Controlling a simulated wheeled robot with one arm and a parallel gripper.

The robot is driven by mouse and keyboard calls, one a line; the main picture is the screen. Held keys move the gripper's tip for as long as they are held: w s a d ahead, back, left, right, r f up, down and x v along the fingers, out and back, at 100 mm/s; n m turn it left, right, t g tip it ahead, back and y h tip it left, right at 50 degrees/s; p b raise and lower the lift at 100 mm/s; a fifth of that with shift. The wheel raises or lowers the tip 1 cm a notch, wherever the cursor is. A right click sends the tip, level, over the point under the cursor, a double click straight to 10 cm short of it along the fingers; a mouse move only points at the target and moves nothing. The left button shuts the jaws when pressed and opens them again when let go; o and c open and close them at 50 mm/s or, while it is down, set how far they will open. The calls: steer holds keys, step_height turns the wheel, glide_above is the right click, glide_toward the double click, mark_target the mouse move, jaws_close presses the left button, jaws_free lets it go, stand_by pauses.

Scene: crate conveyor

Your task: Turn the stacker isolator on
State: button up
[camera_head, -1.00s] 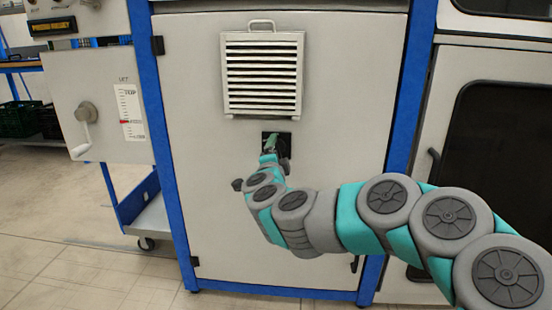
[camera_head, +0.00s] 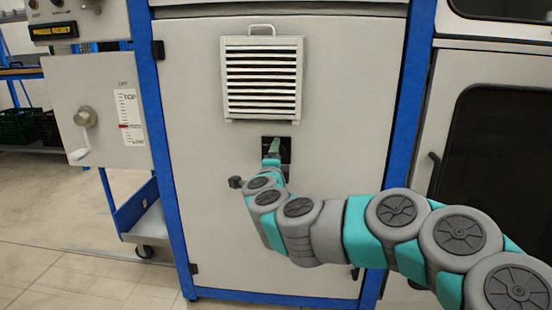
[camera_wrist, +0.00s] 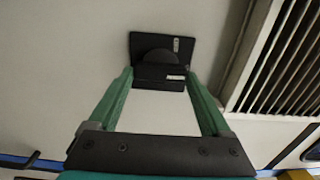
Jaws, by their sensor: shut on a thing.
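The stacker isolator is a small dark switch (camera_head: 286,150) on the pale cabinet door, below the louvred vent. In the wrist view it is a black square plate (camera_wrist: 145,42) with a round boss and a black bar handle (camera_wrist: 158,84). The plate and the handle each carry a small pale mark. My gripper (camera_wrist: 158,76) has its two green fingers on either side of the handle and is shut on it. In the head view my gripper (camera_head: 272,148) reaches the switch and covers part of it. I cannot read the switch's position.
The louvred vent (camera_head: 262,78) with a handle sits just above the switch. Blue frame posts (camera_head: 159,150) flank the door. A crank panel (camera_head: 97,118) stands at left, and a dark-windowed cabinet (camera_head: 500,150) at right. Open floor lies at lower left.

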steer(key=o, duration=1.2)
steer(key=shift+c, duration=0.2)
steer(key=s, duration=0.7)
steer(key=shift+s, duration=0.4)
steer(key=shift+a, duration=0.1)
